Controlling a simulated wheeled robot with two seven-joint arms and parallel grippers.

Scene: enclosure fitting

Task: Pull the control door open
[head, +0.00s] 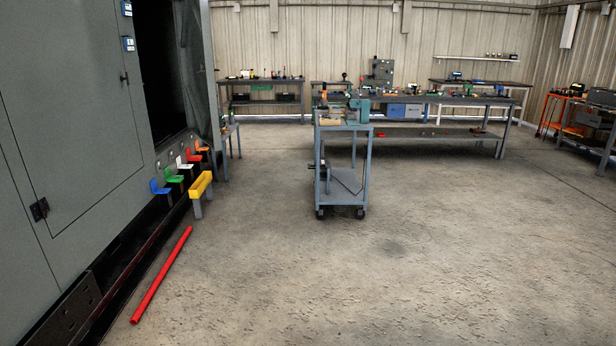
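A large grey enclosure (30,270) fills the left side of the head view. On its face is a closed grey door panel (75,110) with a dark hinge or latch (39,209) at its lower left and a small dark handle (124,77) near its right edge. I cannot tell for certain whether this panel is the control door. To its right is a tall dark opening (158,75), with a grey panel (198,60) standing at its far side. Neither of my grippers is in view.
Blue, green, white, red and orange pedals (175,174) and a yellow block on legs (200,185) stand by the enclosure's base. A red bar (161,274) lies on the floor. A cart (342,170) stands mid-room; workbenches (430,99) line the back.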

